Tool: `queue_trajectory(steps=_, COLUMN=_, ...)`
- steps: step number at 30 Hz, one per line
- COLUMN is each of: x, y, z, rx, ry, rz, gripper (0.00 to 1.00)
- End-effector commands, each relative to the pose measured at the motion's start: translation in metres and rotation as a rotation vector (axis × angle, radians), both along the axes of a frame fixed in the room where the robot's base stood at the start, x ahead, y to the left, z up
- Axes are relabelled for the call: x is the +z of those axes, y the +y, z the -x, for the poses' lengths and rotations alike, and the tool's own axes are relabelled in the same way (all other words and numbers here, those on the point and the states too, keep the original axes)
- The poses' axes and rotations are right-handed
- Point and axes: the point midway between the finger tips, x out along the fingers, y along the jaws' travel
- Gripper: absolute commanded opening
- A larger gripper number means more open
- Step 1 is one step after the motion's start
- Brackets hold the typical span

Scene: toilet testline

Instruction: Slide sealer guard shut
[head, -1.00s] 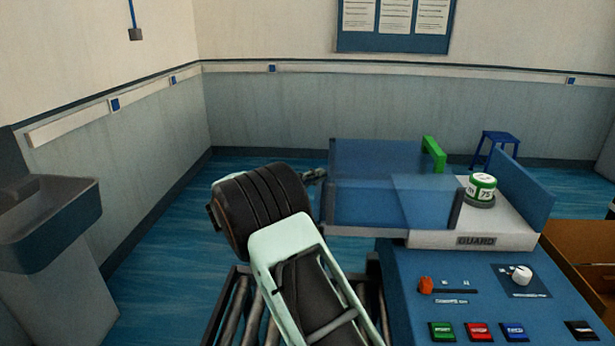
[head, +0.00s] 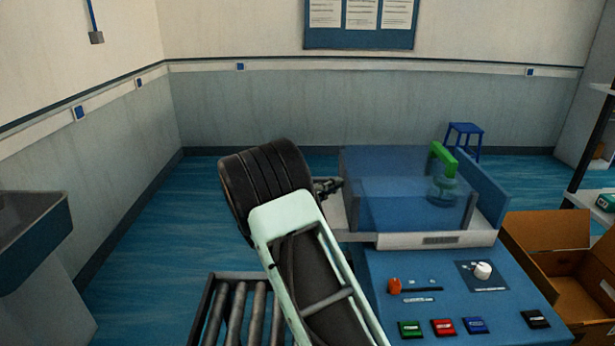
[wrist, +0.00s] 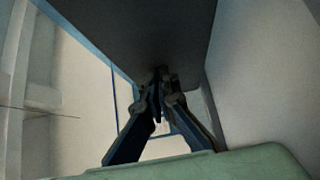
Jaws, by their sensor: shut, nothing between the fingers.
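The sealer guard (head: 405,190) is a see-through blue box with a green handle (head: 442,160) at its upper right. It sits over the sealer's pale bed (head: 437,240), near the blue end plate (head: 484,188); I cannot tell whether they touch. In the wrist view the shut fingers (wrist: 160,85) point at a large dark surface, and contact is unclear.
The blue control panel (head: 450,285) with several buttons and knobs stands in front of the guard. A roller conveyor (head: 240,315) is at lower left. An open cardboard box (head: 560,260) stands at right, and a blue stool (head: 464,135) behind.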

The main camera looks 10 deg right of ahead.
Motion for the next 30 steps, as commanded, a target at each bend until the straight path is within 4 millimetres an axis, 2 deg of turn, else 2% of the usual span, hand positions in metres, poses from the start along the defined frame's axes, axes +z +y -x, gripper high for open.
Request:
queue_trajectory(steps=1, x=0.004, y=-0.017, z=0.004, rx=-0.008, ry=0.002, rz=0.004, gripper=0.0)
queue_trajectory(steps=3, x=0.003, y=-0.032, z=0.008, rx=-0.007, ry=0.002, rz=0.003, gripper=0.0)
queue_trajectory(steps=10, x=0.001, y=-0.068, z=0.014, rx=-0.005, ry=-0.001, rz=0.002, gripper=0.0)
queue_trajectory(steps=16, x=0.0, y=-0.079, z=0.016, rx=-0.003, ry=-0.001, rz=0.001, gripper=0.0)
queue_trajectory(steps=30, x=0.0, y=-0.083, z=0.017, rx=-0.009, ry=-0.002, rz=0.003, gripper=0.0)
